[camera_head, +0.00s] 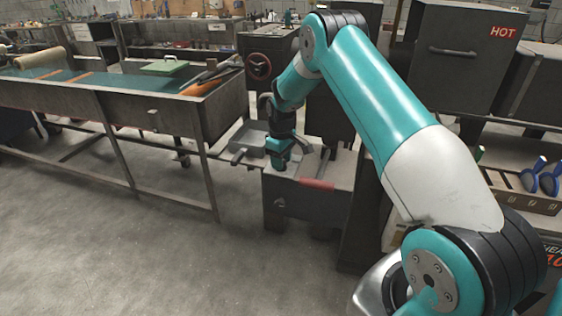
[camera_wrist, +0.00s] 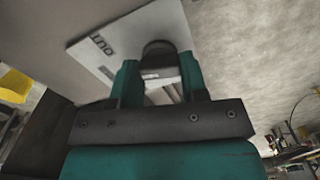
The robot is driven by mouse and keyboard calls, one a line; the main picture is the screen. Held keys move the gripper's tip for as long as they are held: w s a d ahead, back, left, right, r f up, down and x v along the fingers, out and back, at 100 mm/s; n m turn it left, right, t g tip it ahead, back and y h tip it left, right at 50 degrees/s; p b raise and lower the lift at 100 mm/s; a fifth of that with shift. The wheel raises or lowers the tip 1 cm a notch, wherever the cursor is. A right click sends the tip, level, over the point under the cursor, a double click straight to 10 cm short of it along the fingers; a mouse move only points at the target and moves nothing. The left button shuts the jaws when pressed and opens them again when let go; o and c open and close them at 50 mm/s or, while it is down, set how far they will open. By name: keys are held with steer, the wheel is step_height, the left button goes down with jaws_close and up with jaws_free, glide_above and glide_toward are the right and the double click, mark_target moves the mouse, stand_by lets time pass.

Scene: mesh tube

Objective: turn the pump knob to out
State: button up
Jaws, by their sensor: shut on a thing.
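In the wrist view the pump knob (camera_wrist: 158,49) is a dark, rounded knob. My gripper (camera_wrist: 160,72) has its two teal fingers on either side of it and is shut on it. A pale plate (camera_wrist: 135,27) lies behind the knob, with the word OUT (camera_wrist: 102,46) printed on it, turned in the picture. The knob's pointing direction is hard to tell because the fingers cover much of it. In the head view my gripper (camera_head: 278,160) reaches down to the top of a dark metal box; the knob is hidden there.
The dark box (camera_head: 302,208) has a red bar (camera_head: 317,184) on its front edge. A long metal trough table (camera_head: 150,105) stands left, with a green block (camera_head: 165,67) on it. A cabinet marked HOT (camera_head: 460,60) stands right. Open concrete floor (camera_head: 110,260) lies in front.

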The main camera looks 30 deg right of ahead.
steer(key=m, duration=0.3)
steer(key=shift+m+b, duration=0.3)
steer(key=shift+b, duration=0.05)
steer(key=shift+m, duration=1.8)
steer(key=o, duration=0.9)
steer(key=shift+r+b, duration=0.2)
steer(key=shift+b, duration=0.1)
step_height(320, 180, up, 17)
steer(key=shift+r+b, duration=0.1)
steer(key=shift+b, duration=0.8)
